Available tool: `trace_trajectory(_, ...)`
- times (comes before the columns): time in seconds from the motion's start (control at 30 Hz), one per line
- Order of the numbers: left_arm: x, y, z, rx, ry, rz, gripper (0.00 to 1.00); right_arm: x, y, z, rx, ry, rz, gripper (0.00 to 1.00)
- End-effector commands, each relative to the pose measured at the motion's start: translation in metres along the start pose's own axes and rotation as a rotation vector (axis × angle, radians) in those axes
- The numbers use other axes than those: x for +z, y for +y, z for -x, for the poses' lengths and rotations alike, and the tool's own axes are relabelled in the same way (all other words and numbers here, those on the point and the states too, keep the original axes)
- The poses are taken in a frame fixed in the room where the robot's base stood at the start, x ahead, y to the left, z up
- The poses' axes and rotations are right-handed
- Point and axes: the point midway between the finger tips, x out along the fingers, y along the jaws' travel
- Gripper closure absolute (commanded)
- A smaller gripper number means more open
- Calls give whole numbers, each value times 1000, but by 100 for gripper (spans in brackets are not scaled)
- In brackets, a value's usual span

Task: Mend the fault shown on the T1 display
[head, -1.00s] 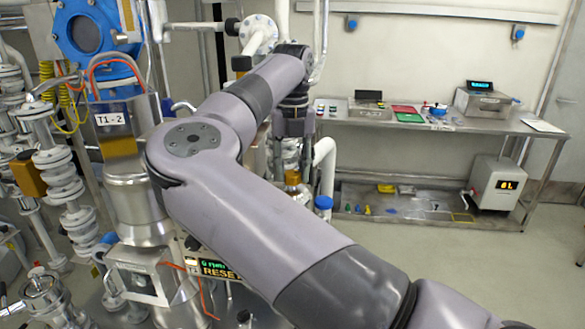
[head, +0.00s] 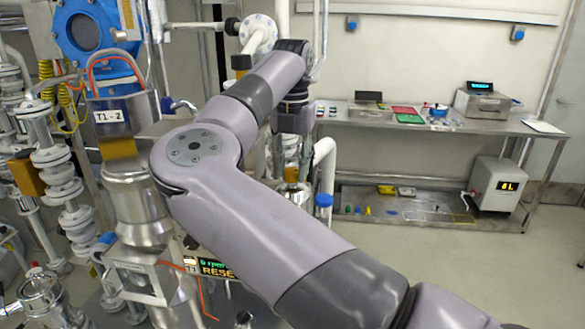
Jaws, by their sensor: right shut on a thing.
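A small display (head: 218,267) low on the equipment shows green text that seems to read "0 rpm", with yellow letters "RESE" below; my right arm covers its right end. A steel vessel (head: 137,205) with the label "T1-2" (head: 108,116) stands left of my right elbow. My right gripper (head: 291,158) points down among the pipes behind my forearm. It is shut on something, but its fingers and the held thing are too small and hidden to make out. My left gripper is not in view.
A steel bench (head: 345,115) on the right carries a green tray (head: 409,118), a red tray (head: 402,109) and a boxy instrument (head: 483,101). Small parts lie on its lower shelf (head: 400,214). A white unit (head: 497,184) reads "81". Floor at right is clear.

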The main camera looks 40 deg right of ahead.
Motion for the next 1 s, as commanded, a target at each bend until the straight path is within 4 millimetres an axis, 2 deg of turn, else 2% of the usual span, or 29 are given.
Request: trace_trajectory(1.0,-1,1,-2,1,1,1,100,0,0,0,0,0,-966,97)
